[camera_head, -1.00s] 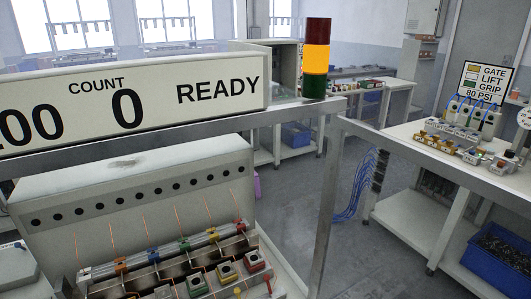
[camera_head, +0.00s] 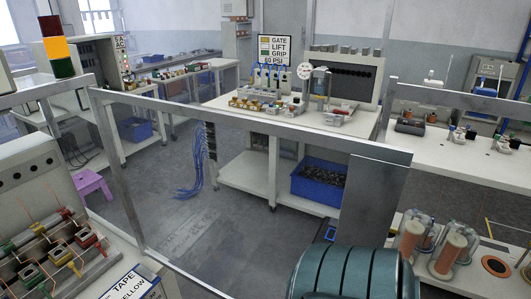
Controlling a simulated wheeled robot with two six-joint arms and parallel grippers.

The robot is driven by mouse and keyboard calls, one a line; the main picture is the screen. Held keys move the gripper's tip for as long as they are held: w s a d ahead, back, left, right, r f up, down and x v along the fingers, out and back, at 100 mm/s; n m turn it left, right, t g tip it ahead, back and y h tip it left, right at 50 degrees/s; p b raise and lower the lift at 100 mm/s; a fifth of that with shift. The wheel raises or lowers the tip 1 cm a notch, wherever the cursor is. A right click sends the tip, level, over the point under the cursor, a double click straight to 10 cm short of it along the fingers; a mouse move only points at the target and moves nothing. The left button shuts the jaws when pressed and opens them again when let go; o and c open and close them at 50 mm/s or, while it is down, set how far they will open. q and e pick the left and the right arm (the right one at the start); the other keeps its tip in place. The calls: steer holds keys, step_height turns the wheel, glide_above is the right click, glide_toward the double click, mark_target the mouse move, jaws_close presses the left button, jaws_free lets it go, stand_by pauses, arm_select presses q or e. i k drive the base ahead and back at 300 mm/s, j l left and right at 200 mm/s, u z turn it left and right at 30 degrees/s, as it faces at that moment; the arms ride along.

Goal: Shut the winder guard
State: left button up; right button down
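The winder (camera_head: 45,215) shows at the left edge, with a pale back panel with dark holes, copper-coloured wires and a row of small coloured coil holders. A grey metal frame (camera_head: 220,118) stands to its right, with a long top rail and an upright post. A broad grey plate (camera_head: 368,210) hangs at the right end of this rail. I cannot tell which part of this is the guard, or whether it is open or shut. Neither of my grippers is in view.
A rounded teal ribbed thing (camera_head: 345,275) fills the bottom centre. Copper spools (camera_head: 452,250) stand on a bench at lower right. A blue bin (camera_head: 318,185) sits under the middle bench. A purple stool (camera_head: 92,186) is behind the frame. Grey floor (camera_head: 215,215) is clear between.

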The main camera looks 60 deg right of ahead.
mark_target(377, 174)
steer(key=k+l+u, duration=0.1)
steer(key=k, duration=0.35)
steer(key=k+l, duration=0.25)
steer(key=k, duration=0.2)
steer(key=l+u, duration=0.1)
steer(key=l, duration=0.55)
steer(key=k+l+u, duration=0.1)
steer(key=l, duration=0.55)
steer(key=i+l, duration=0.1)
steer(key=l, duration=0.2)
steer(key=i+l, duration=0.15)
steer(key=l, duration=0.2)
steer(key=i+l, duration=0.1)
steer(key=l, duration=0.2)
steer(key=u, duration=0.05)
